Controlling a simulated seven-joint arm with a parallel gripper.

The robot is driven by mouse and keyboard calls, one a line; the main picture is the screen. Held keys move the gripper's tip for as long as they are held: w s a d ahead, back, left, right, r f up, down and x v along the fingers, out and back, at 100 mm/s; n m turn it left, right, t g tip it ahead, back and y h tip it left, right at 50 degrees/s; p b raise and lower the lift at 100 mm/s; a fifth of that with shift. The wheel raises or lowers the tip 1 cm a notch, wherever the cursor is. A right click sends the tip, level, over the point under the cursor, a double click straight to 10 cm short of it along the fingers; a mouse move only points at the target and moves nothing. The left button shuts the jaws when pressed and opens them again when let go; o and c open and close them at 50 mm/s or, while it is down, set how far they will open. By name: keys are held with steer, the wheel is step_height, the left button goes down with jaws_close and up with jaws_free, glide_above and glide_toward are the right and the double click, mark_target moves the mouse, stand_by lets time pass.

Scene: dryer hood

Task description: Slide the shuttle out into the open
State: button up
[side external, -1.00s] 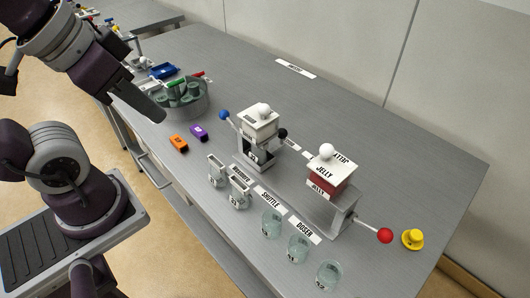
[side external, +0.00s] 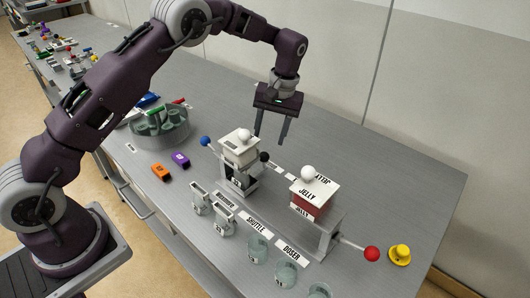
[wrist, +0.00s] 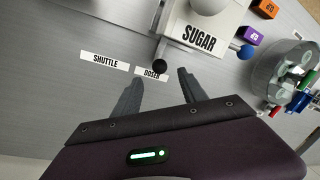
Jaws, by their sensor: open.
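The white sugar dispenser (side external: 240,151) stands upright on the table, and its SUGAR face (wrist: 199,38) shows in the wrist view. SHUTTLE (wrist: 105,62) and DOSER (wrist: 152,74) labels lie by the black knob (wrist: 160,66). I cannot tell which part is the shuttle itself. My gripper (side external: 270,141) points down, open and empty, above the table behind the dispenser. In the wrist view the black knob shows just beyond my fingertips (wrist: 159,78).
The jelly dispenser (side external: 313,196), with a red ball handle (side external: 372,254), stands to the right. A yellow button-like piece (side external: 399,254) is beyond it. Clear cups (side external: 258,249) line the front. Orange (side external: 161,172) and purple (side external: 180,159) blocks and a round grey bin (side external: 160,130) are left.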

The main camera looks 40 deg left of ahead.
mark_target(265, 153)
steer(key=f, duration=0.4)
steer(key=a+f, duration=0.1)
steer(key=f, duration=0.2)
steer(key=shift+s+a+f, duration=0.1)
steer(key=shift+s, duration=0.25)
jaws_close()
stand_by(0.9)
